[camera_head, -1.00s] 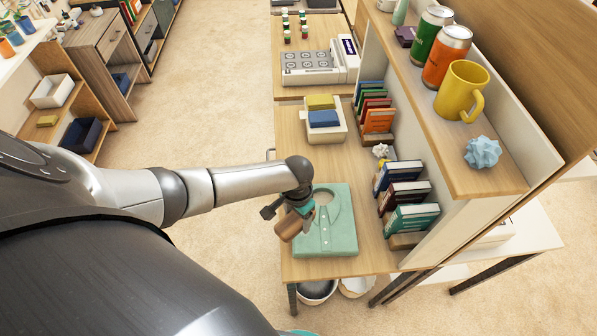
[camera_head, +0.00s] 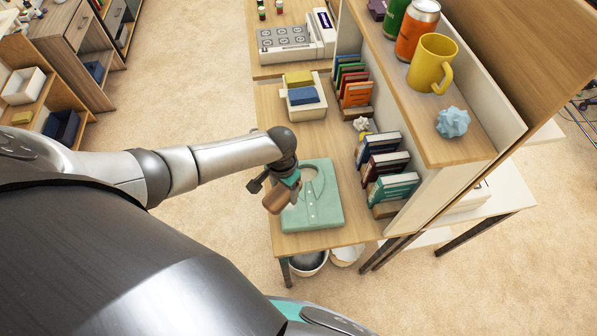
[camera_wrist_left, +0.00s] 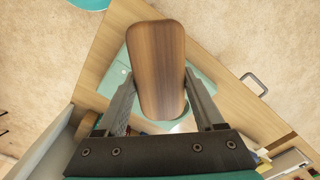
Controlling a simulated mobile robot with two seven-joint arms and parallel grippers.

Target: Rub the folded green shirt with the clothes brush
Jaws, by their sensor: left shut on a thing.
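The folded green shirt (camera_head: 318,205) lies flat near the front end of the wooden desk. My left gripper (camera_head: 292,188) is over the shirt's left side, shut on the clothes brush (camera_head: 275,201). The brush shows its brown wooden back. In the left wrist view the brush (camera_wrist_left: 158,62) sits between the two fingers of the gripper (camera_wrist_left: 160,98), and parts of the shirt (camera_wrist_left: 118,76) show behind it. I cannot tell whether the brush touches the shirt. The brush's underside is hidden. My right gripper is not in view.
Right of the shirt stand several upright books (camera_head: 392,188) under a raised wooden shelf (camera_head: 455,150) with a yellow mug (camera_head: 432,65), cans and a crumpled blue paper. Behind the shirt is a cream tray (camera_head: 305,108) with yellow and blue items. Bins (camera_head: 308,264) stand below the desk's front edge.

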